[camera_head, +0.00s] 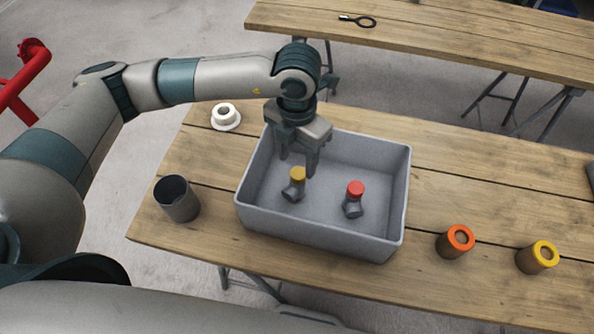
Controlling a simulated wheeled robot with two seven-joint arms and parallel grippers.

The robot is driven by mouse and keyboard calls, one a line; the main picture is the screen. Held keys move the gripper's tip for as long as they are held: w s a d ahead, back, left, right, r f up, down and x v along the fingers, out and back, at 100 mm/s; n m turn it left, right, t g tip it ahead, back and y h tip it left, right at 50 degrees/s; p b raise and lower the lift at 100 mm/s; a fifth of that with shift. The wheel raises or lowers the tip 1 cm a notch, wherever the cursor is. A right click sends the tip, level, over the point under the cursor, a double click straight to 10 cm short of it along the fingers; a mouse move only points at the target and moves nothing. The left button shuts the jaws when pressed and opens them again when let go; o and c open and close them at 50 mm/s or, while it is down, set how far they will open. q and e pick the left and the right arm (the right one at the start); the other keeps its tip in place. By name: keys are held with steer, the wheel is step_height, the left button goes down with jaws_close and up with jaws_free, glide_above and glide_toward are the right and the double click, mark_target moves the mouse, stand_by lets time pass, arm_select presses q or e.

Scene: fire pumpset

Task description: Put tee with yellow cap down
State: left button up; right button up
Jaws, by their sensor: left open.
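The tee with the yellow cap (294,188) stands inside the grey crate (374,243), left of its middle, with the cap up. A second tee with a red cap (353,202) stands to its right in the same crate. My left gripper (297,168) is open and points down over the crate, its fingertips close above the yellow cap. I cannot tell whether a finger touches the tee. My right gripper is out of view.
A dark grey cup (177,199) stands left of the crate and a white flanged part (226,117) behind it. An orange-rimmed cylinder (455,242) and a yellow-rimmed one (537,257) stand at right on the wooden table (470,190). A second table (450,40) stands behind.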

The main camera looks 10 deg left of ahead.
arm_select(q)
steer(key=shift+r, duration=0.7)
